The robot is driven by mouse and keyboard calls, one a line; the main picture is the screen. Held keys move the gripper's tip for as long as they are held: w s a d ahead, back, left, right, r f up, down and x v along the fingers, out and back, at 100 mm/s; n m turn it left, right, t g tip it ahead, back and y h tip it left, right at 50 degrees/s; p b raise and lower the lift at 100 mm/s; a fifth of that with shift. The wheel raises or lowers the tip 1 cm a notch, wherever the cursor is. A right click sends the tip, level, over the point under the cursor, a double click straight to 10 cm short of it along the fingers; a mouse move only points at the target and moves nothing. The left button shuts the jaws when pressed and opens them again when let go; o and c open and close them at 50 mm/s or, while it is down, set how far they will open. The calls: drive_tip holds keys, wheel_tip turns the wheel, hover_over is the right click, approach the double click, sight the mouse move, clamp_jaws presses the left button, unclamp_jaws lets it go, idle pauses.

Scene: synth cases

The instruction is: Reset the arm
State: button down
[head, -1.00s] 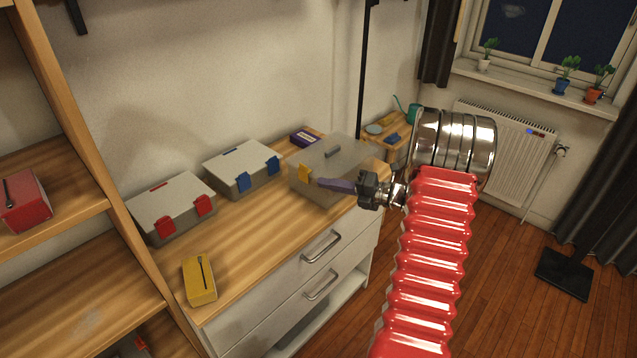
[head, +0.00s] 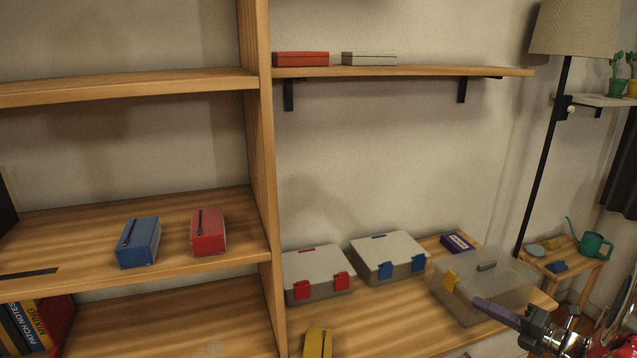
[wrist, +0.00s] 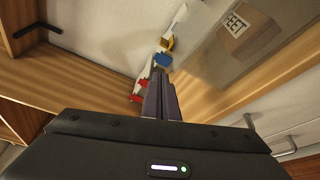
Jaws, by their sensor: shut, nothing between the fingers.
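My gripper (head: 480,303) is at the lower right of the head view, with its purple-grey fingers together and nothing between them. In the wrist view the closed fingers (wrist: 160,97) point up the picture from the dark gripper body. In the head view the fingertips overlap the front of a translucent grey case (head: 510,285) with a yellow latch; I cannot tell whether they touch it. Most of my arm is cut off at the right edge.
On the wooden top stand a case with red latches (head: 318,272), one with blue latches (head: 388,256), a purple box (head: 458,243) and a yellow pouch (head: 317,343). A shelf unit (head: 255,150) rises at the left. A lamp pole (head: 545,155) stands at the right.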

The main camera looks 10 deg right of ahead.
drive_tip(key=s+a+r+n+g, duration=0.2)
drive_tip(key=a+r+n+g, duration=0.1)
drive_tip(key=a+n, duration=0.4)
drive_tip(key=s+a+r+n+g+y, duration=0.1)
drive_tip(key=s+a+r+n+g, duration=0.15)
drive_tip(key=a+n, duration=0.45)
drive_tip(key=s+a+r+n+g, duration=0.1)
drive_tip(key=a+r+n+g, duration=0.2)
drive_tip(key=a, duration=0.7)
drive_tip(key=s+a+r+n+h, duration=0.2)
drive_tip(key=s+a+n+h, duration=0.2)
drive_tip(key=s+n, duration=0.5)
drive_tip(key=s+a+r+n+h, duration=0.2)
drive_tip(key=s+a+n+h, duration=0.3)
drive_tip(key=s+n, duration=0.5)
drive_tip(key=n, duration=0.7)
drive_tip(key=shift+r+n, duration=0.2)
drive_tip(key=shift+n, duration=0.2)
